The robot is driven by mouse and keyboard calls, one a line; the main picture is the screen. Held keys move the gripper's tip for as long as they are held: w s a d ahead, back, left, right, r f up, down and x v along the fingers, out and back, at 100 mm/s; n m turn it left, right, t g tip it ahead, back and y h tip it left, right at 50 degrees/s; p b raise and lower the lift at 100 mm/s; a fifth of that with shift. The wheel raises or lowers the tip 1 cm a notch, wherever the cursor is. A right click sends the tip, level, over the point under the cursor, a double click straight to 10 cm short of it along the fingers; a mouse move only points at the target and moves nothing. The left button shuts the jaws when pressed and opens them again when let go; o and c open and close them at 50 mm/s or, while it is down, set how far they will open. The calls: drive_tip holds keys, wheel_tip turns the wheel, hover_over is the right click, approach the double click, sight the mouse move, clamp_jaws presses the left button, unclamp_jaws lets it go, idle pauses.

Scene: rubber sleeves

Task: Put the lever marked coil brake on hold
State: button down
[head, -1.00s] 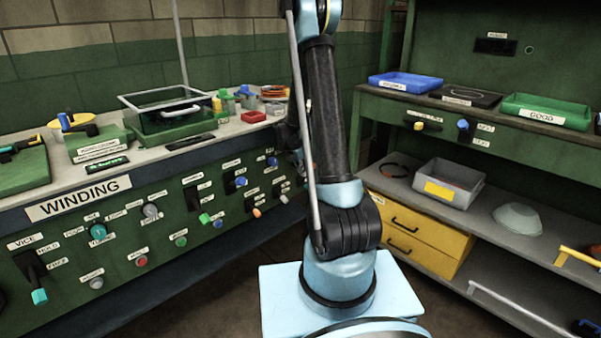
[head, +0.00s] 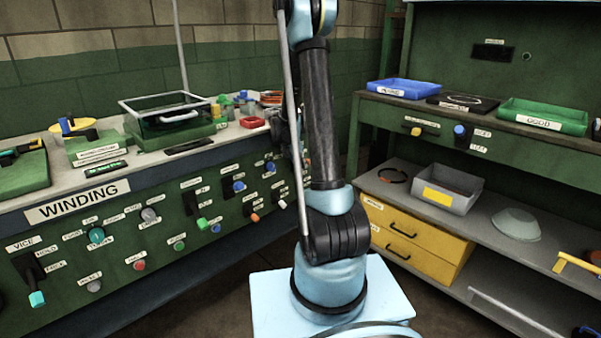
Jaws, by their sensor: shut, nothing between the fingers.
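The green winding panel (head: 120,243) on the left carries several levers and knobs. I cannot read any label as coil brake. A black lever with a teal tip (head: 37,299) sits at the panel's left end under a VICE label, with HOLD and FREE marks beside it, and its tip points down. Another lever with a green tip (head: 202,223) hangs down mid-panel. A blue-tipped control (head: 239,187) is to its right. My arm crosses the right end of the panel and hides part of it. My gripper's fingers cannot be made out behind my arm.
A clear-lidded box (head: 165,115) and small coloured parts stand on the bench above the panel. On the right are a shelf unit with a blue tray (head: 404,88), a green GOOD tray (head: 543,115), a grey bin (head: 447,189) and yellow drawers (head: 415,236). Open floor lies between.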

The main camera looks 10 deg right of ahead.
drive_tip(key=shift+w+r, duration=0.25)
drive_tip(key=shift+r, duration=0.4)
drive_tip(key=shift+r, duration=0.15)
drive_tip(key=shift+w+r, duration=0.1)
drive_tip(key=shift+r, duration=0.7)
drive_tip(key=v, duration=1.1)
drive_tip(key=shift+a+r, duration=0.15)
drive_tip(key=shift+a, duration=0.25)
drive_tip(key=shift+s, duration=0.3)
